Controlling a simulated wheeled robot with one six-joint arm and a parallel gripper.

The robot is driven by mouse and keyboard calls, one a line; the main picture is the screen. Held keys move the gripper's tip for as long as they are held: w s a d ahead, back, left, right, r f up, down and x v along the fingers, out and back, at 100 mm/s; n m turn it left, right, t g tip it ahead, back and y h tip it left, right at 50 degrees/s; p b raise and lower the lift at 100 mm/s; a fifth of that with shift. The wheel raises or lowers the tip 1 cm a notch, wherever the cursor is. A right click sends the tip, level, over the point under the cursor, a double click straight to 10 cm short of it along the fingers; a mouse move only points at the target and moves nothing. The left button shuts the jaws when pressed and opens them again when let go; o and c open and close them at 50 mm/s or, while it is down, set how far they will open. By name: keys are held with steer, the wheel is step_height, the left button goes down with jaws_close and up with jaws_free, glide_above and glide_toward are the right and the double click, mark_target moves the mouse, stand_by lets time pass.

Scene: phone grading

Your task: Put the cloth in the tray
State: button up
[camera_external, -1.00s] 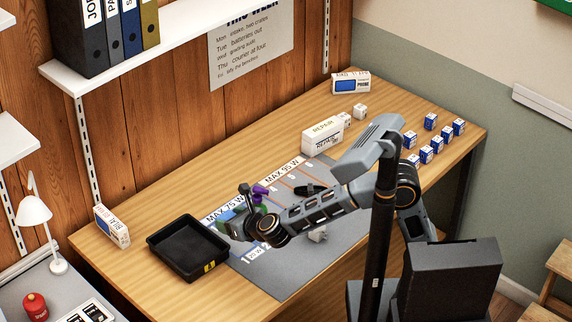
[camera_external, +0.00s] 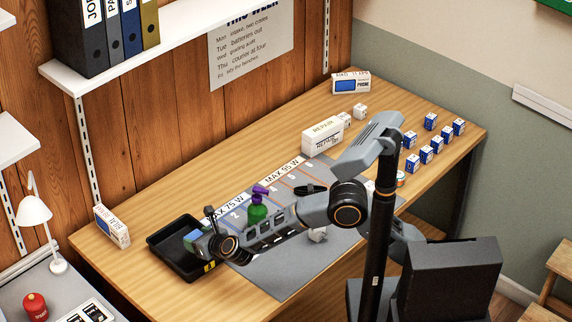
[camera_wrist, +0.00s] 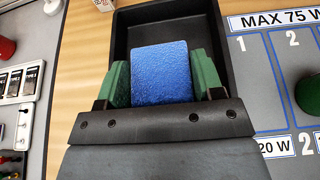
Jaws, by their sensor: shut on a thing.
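My gripper (camera_wrist: 162,85) is shut on a blue cloth (camera_wrist: 162,70), which stands between the green fingers in the wrist view. The black tray (camera_wrist: 213,22) lies behind and below the cloth in that view. In the external view my gripper (camera_external: 196,238) is over the right part of the tray (camera_external: 163,252), and the cloth is mostly hidden by my gripper. I cannot tell whether the cloth touches the tray floor.
A green bottle with a purple top (camera_external: 257,208) stands on the grey mat (camera_external: 265,285), right of the tray. A white box (camera_external: 112,227) stands left of the tray. A side table with a lamp (camera_external: 40,225) and a red item (camera_external: 35,306) is at lower left.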

steer(key=shift+f, duration=0.35)
steer(key=shift+f+b, duration=0.65)
steer(key=shift+b, duration=0.3)
steer(key=o, duration=0.9)
steer(key=shift+r, duration=0.15)
steer(key=shift+r+p, duration=0.65)
steer(key=shift+p, duration=0.35)
steer(key=b+v, duration=0.1)
steer(key=v, duration=1.1)
steer(key=shift+f, duration=0.1)
